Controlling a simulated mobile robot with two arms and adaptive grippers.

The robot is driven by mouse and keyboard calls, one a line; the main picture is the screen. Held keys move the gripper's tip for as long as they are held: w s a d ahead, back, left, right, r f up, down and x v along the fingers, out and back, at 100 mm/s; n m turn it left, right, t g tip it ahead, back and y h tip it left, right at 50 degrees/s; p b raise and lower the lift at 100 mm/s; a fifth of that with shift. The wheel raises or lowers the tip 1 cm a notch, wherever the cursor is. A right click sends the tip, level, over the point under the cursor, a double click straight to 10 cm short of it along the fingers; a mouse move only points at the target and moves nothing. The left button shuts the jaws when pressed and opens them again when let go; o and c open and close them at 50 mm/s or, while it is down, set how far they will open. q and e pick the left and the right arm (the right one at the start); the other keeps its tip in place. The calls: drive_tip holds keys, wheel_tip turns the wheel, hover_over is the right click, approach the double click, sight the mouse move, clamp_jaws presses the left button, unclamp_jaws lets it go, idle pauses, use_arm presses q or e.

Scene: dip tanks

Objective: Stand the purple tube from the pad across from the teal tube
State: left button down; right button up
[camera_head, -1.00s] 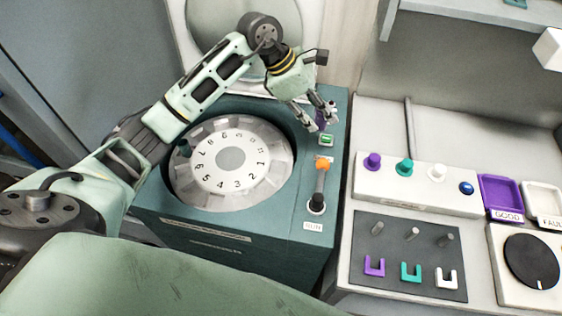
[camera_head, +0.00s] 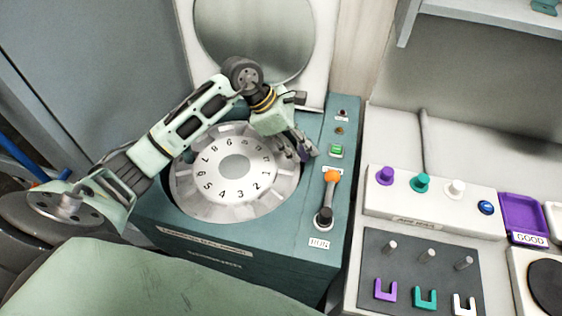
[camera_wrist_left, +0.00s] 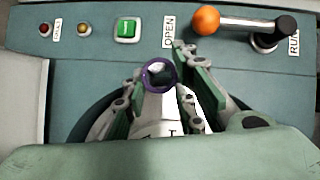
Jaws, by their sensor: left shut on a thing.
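My left gripper (camera_head: 304,150) is shut on the purple tube (camera_head: 303,154), at the right rim of the numbered rotor (camera_head: 237,203). In the left wrist view the tube shows as a purple ring (camera_wrist_left: 158,74) between the fingers (camera_wrist_left: 158,85), seen nearly end-on. I cannot tell whether its lower end is in a slot. The teal tube (camera_head: 189,157) appears as a small dark shape at the rotor's left side, close under my arm and partly hidden. My right gripper is not in view.
The rotor sits in a teal machine with an orange-knobbed lever (camera_head: 328,195) and a green button (camera_head: 336,150) on its right side. Its round lid (camera_head: 255,40) stands raised behind. At right are a knobbed panel (camera_head: 420,205) and a dark pad (camera_head: 385,265) with pegs and coloured U-shaped pieces.

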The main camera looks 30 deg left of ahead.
use_arm(q)
drive_tip(key=s+a+f+p, duration=0.1)
drive_tip(key=f, duration=0.1)
drive_tip(key=s+a+f+p, duration=0.1)
drive_tip(key=f, duration=0.1)
drive_tip(key=s+a+f+p, duration=0.1)
drive_tip(key=a+f, duration=0.1)
drive_tip(key=f, duration=0.1)
drive_tip(key=shift+s, duration=0.15)
drive_tip(key=shift+f, duration=0.1)
drive_tip(key=shift+f+b, duration=0.55)
drive_tip(key=shift+f, duration=0.1)
drive_tip(key=c, duration=1.4)
unclamp_jaws()
drive_tip(key=shift+c, duration=0.2)
